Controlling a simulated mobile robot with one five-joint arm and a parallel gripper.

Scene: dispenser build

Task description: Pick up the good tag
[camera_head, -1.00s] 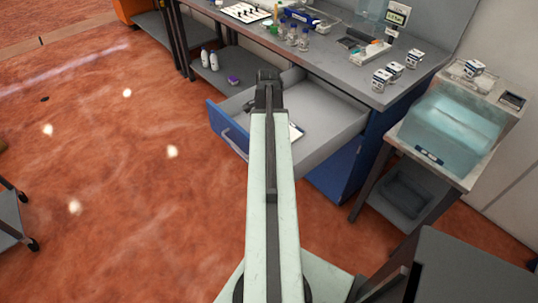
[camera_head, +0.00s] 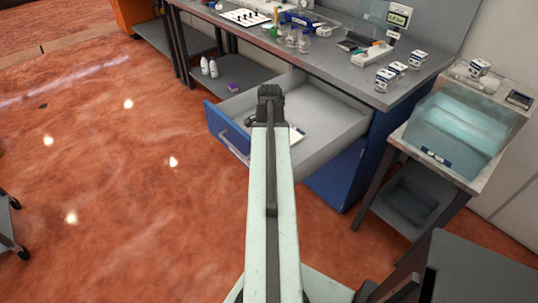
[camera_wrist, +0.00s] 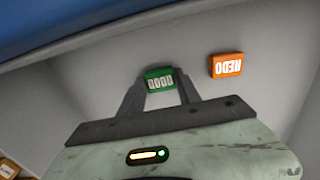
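The good tag (camera_wrist: 159,79) is a small green block with white lettering, upside down in the wrist view. It lies in the open drawer (camera_head: 328,149), on the pale drawer floor. My gripper (camera_wrist: 160,85) reaches down over the drawer, with one finger at each side of the good tag. The fingers are apart with the tag between their tips; I cannot tell whether they touch it. In the head view my arm hides the tag and the fingertips.
An orange REDO tag (camera_wrist: 227,65) lies just right of the good tag. The drawer's blue front (camera_head: 227,131) and walls surround the space. The bench (camera_head: 345,70) above holds several bottles. A teal bath (camera_head: 455,128) stands at right. A cardboard-coloured item (camera_wrist: 9,168) shows at the lower left.

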